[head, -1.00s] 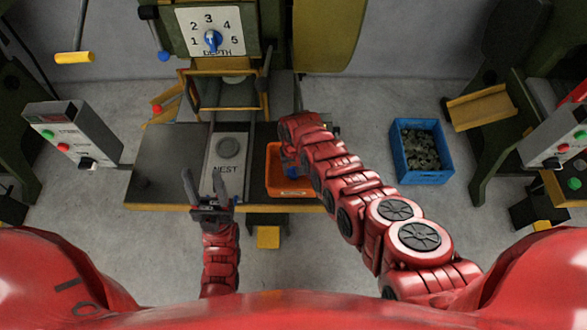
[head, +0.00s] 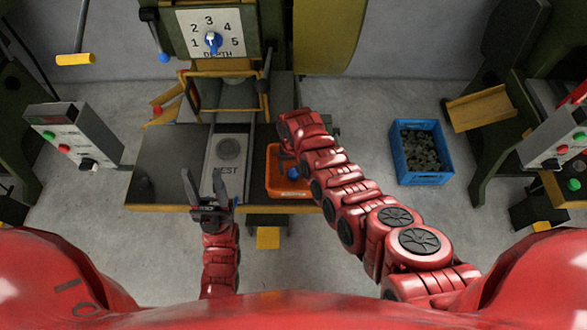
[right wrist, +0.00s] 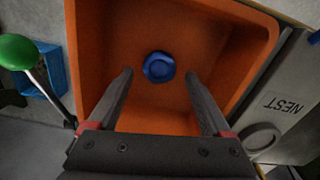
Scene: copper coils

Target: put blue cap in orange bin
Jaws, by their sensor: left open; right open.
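The blue cap (right wrist: 159,67) lies on the floor of the orange bin (right wrist: 262,22), in the right wrist view. In the head view the blue cap (head: 293,173) shows inside the orange bin (head: 290,192), which sits on the bench and is partly hidden by my right arm. My right gripper (right wrist: 158,82) is open above the bin, its fingers spread on either side of the cap and apart from it.
The grey NEST plate (head: 229,165) lies on the dark bench (head: 160,165), left of the bin. A press with a DEPTH dial (head: 210,33) stands behind. A blue crate (head: 421,176) of dark pieces stands on the floor at right. Control boxes stand at both sides.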

